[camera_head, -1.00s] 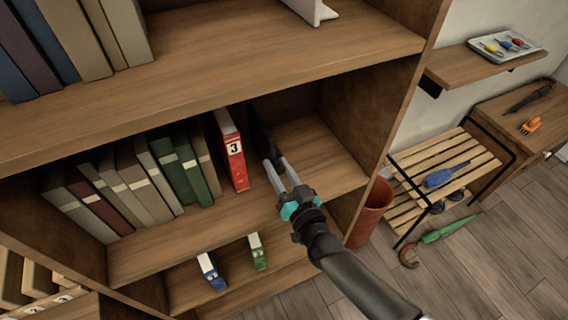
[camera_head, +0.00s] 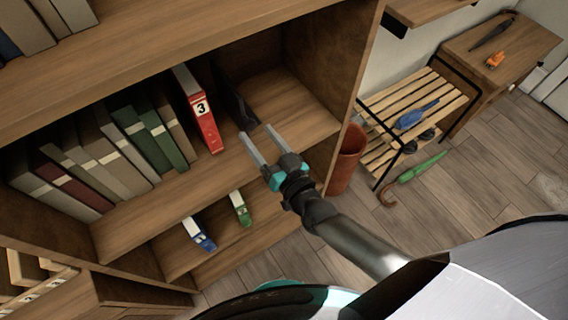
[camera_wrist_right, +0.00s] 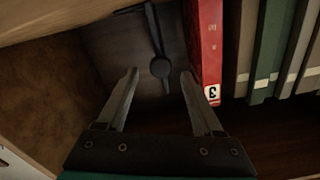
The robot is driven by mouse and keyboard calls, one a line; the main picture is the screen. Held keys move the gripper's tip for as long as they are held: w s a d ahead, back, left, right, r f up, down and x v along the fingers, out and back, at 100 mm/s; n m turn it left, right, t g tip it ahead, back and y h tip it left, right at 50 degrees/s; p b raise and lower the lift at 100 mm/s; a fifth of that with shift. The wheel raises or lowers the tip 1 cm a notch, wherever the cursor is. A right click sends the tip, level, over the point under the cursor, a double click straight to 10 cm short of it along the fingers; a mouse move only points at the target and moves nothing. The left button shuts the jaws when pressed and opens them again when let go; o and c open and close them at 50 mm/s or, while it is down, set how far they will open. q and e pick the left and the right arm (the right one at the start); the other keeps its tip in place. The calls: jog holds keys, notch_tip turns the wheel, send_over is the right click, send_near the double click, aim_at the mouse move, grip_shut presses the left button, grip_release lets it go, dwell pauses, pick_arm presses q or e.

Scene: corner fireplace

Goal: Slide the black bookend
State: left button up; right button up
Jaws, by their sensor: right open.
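The black bookend (camera_head: 234,104) stands upright on the middle shelf, just right of the red binder marked 3 (camera_head: 198,108). My right gripper (camera_head: 256,131) is open at the front of that shelf, its fingers pointing inward near the bookend's front end. In the right wrist view, a black rod with a round end (camera_wrist_right: 160,68), which looks like part of the bookend, lies between the spread fingers. The red binder (camera_wrist_right: 209,45) is beside the right-hand finger there. I cannot tell whether a finger touches the bookend. My left gripper is not in view.
Grey, maroon and green books (camera_head: 150,140) fill the shelf left of the binder. Right of the bookend the shelf (camera_head: 290,100) is clear up to the side wall. Blue (camera_head: 199,234) and green (camera_head: 240,208) binders stand below. A reddish bin (camera_head: 346,160) stands beside the bookcase.

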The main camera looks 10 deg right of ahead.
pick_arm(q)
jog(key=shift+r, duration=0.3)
pick_arm(e)
jog(key=v, duration=1)
jog(key=shift+s, duration=0.4)
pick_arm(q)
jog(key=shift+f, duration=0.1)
pick_arm(e)
jog(key=shift+w, duration=0.1)
